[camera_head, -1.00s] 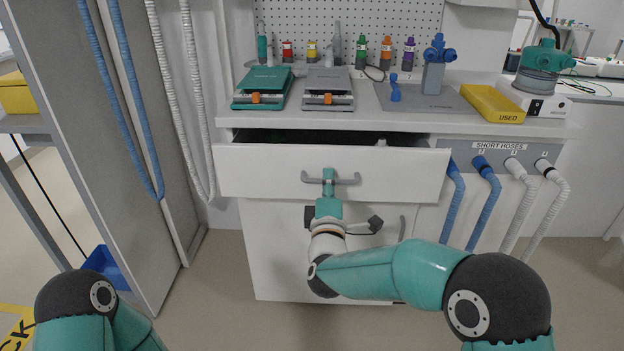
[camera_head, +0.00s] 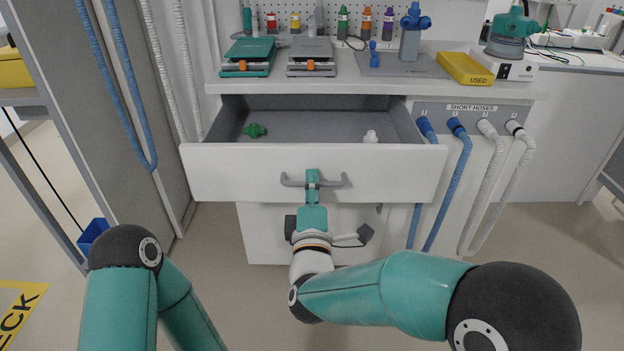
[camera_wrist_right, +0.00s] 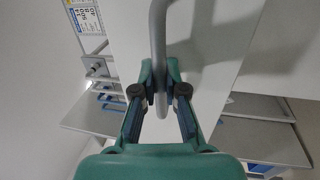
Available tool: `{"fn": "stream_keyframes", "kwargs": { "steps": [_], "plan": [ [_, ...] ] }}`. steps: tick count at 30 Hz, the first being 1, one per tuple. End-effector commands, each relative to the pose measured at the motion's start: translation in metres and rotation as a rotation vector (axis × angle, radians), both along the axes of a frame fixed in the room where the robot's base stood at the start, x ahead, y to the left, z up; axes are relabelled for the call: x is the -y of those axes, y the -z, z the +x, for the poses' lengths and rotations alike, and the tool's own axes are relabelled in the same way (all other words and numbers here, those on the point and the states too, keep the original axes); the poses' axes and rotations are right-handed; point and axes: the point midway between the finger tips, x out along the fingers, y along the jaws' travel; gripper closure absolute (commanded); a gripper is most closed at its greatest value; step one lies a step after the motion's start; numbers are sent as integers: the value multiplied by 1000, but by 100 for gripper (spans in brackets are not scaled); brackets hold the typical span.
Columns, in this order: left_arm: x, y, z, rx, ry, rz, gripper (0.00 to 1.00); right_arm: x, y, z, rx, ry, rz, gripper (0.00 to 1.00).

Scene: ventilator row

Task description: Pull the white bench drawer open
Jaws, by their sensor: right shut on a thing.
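The white bench drawer (camera_head: 230,172) stands well open under the bench top, its grey inside showing. A green fitting (camera_head: 255,131) lies at the left inside it and a small white fitting (camera_head: 371,137) at the right. My right gripper (camera_head: 313,180) is shut on the middle of the drawer's grey bar handle (camera_head: 334,183). In the right wrist view the handle (camera_wrist_right: 158,50) runs between the two fingers of the gripper (camera_wrist_right: 160,100). My left arm shows at the lower left of the head view, but its gripper is out of view.
The bench top holds two scales (camera_head: 249,57), a yellow USED tray (camera_head: 464,69), a grey plate (camera_head: 400,66) and several bottles. Blue and white hoses (camera_head: 461,175) hang right of the drawer. A grey cabinet side (camera_head: 100,120) stands at the left. Floor is clear in front.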

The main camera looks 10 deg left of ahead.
Motion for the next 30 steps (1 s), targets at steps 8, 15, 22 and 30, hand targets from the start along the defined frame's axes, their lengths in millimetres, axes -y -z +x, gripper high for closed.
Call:
{"fn": "stream_keyframes", "kwargs": {
  "steps": [8, 15, 22, 30],
  "plan": [
    [0, 0, 0, 0, 0, 0, 60, 5, 5, 2, -13, 15, 3, 84],
    [0, 0, 0, 0, 0, 0, 60, 0, 3, 1, -9, 4, 2, 78],
    [0, -1, 0, 0, 0, 0, 60, -1, 5, -11, -9, -2, 1, 78],
    [0, -1, 0, 0, 0, 0, 60, 6, 14, -51, -10, 0, -1, 78]
  ]
}}
